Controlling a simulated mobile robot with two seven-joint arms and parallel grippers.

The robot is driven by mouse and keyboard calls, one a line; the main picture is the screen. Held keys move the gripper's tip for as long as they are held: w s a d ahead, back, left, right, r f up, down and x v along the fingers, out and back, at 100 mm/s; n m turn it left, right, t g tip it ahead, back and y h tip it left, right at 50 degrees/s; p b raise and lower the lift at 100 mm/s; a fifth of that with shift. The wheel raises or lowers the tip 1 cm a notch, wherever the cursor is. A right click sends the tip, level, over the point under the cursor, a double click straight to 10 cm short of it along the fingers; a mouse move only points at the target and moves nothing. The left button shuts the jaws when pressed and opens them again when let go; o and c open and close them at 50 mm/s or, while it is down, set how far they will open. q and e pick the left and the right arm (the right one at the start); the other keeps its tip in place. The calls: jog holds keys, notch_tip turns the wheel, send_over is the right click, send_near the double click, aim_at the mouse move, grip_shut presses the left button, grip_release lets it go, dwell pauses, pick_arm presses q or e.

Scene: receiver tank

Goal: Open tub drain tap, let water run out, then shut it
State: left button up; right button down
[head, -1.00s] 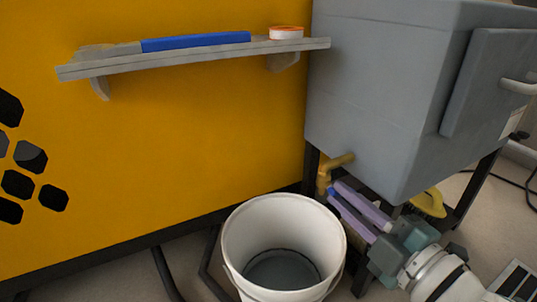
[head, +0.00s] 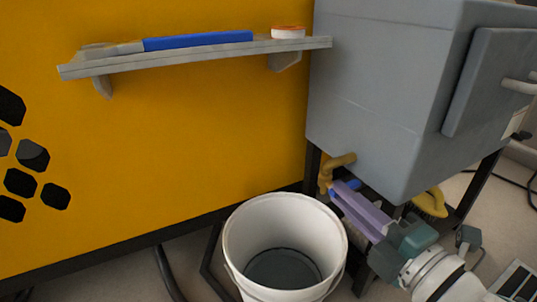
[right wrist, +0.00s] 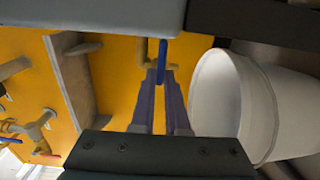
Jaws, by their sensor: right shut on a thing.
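A white bucket (head: 236,240) stands on the floor below the tap. Its bottom looks dark grey; I cannot tell whether that is water. I see no clear water stream. My left gripper is out of view.
Dark stand legs (head: 475,190) and a yellow object (head: 431,203) are close to my right arm.

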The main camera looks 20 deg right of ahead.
jog(key=c, duration=0.9)
grip_release()
jog(key=s+p, duration=0.1)
jog(key=s, duration=0.2)
jog(key=s+p, duration=0.1)
jog(key=s, duration=0.2)
jog(key=s+p, duration=0.1)
jog(key=s, duration=0.3)
jog(key=shift+d+p, duration=0.4)
